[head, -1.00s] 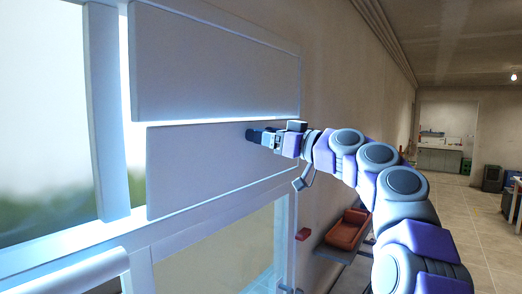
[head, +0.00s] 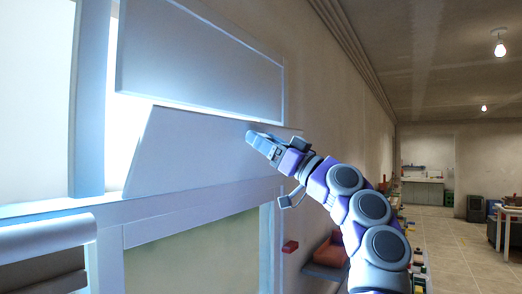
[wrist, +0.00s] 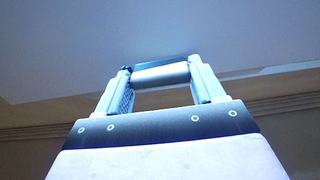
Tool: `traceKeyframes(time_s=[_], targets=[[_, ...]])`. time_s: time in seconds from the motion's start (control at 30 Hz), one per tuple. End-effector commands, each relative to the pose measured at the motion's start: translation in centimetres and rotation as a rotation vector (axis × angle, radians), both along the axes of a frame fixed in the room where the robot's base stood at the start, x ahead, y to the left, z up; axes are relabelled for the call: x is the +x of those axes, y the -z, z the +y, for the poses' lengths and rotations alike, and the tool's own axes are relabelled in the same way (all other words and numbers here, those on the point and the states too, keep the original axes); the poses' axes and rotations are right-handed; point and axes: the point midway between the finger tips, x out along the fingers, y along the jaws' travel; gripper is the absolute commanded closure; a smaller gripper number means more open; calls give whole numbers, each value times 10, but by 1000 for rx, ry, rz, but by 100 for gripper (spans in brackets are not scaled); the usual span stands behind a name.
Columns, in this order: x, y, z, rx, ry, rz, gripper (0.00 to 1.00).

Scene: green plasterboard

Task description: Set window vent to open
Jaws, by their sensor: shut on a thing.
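The window vent has a flat grey lower panel (head: 190,150) below a similar upper panel (head: 195,60) in the head view. The lower panel is tilted, its left edge slanting, with a bright gap at its upper left. My gripper (head: 252,137) is at the lower panel's upper right edge. In the wrist view my gripper (wrist: 160,78) is shut on a grey cylindrical bar (wrist: 160,75), which looks like the vent handle. The pale panel surface (wrist: 150,30) fills the area beyond the fingers. The bar is hidden in the head view.
A white window frame (head: 88,100) stands at left, with a lower window pane (head: 195,255) under the vent. A small red block (head: 290,246) and a reddish-brown object (head: 330,250) are near the wall below my arm. Open floor (head: 450,245) lies at right.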

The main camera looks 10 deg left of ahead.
Motion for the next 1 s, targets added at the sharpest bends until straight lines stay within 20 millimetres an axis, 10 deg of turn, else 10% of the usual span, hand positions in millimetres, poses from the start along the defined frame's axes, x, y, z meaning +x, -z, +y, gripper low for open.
traceKeyframes(time_s=[0.6, 0.63, 1.0], targets=[[1, 7, -3, 18, -1, -4, 87], [1, 7, -3, 18, -1, -4, 30], [-1, 5, 1, 19, -1, -7, 6]])
